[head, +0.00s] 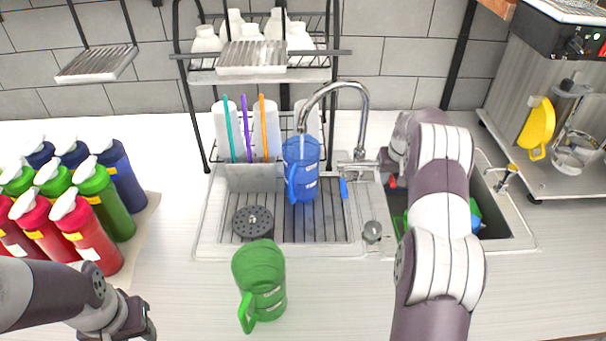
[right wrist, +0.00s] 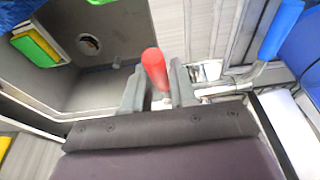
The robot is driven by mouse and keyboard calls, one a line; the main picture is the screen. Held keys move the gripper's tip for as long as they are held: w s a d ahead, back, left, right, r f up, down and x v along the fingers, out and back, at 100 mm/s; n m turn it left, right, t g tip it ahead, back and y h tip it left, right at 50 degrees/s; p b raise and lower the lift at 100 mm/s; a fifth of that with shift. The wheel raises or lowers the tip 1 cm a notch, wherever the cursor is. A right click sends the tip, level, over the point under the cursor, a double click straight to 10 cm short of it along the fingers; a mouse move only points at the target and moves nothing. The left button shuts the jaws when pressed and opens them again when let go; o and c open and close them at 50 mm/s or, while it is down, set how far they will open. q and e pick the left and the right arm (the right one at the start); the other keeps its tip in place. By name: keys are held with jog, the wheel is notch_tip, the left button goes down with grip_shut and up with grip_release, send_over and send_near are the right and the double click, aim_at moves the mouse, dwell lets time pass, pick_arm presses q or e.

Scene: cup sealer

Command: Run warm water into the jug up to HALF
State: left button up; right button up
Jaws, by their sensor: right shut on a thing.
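A blue jug (head: 302,172) stands upright on the ribbed drainboard, under the spout of the chrome tap (head: 362,100). Its handle faces left and its marks are too small to read. I cannot tell if water runs or how full the jug is. The tap has a blue lever (head: 343,188) and a red lever, which shows in the right wrist view (right wrist: 154,66). My right gripper (right wrist: 156,88) is shut on the red lever, with a finger on each side. In the head view my arm hides most of this grip. My left gripper (head: 149,322) is at the bottom left, its jaws unclear.
A green jug (head: 262,275) stands on the counter in front of the drainboard, near a round black strainer (head: 253,222). Several coloured bottles (head: 90,195) crowd the left. The sink basin (head: 500,215) lies right, under my arm. A rack (head: 262,70) stands behind.

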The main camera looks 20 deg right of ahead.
jog(key=shift+a+f, duration=0.1)
jog(key=shift+a, duration=0.05)
notch_tip(320, 180, down, 3)
jog(key=shift+s+a+r+b, duration=0.1)
jog(key=shift+b, duration=0.9)
jog(key=o, duration=0.9)
jog(key=shift+w, duration=0.2)
jog(key=shift+w+a, duration=0.1)
jog(key=shift+w, duration=0.05)
jog(key=shift+r+p, duration=0.3)
jog(key=shift+p, duration=0.05)
jog(key=p+v, duration=0.1)
jog(key=v, duration=0.1)
jog(key=w+p+v, duration=0.1)
jog(key=p+v, duration=0.1)
jog(key=v, duration=0.1)
jog(key=p+v, duration=0.2)
jog(key=shift+w+d+r, duration=0.1)
jog(key=shift+d+r, duration=0.3)
jog(key=shift+r, duration=0.05)
jog(key=shift+f, duration=0.1)
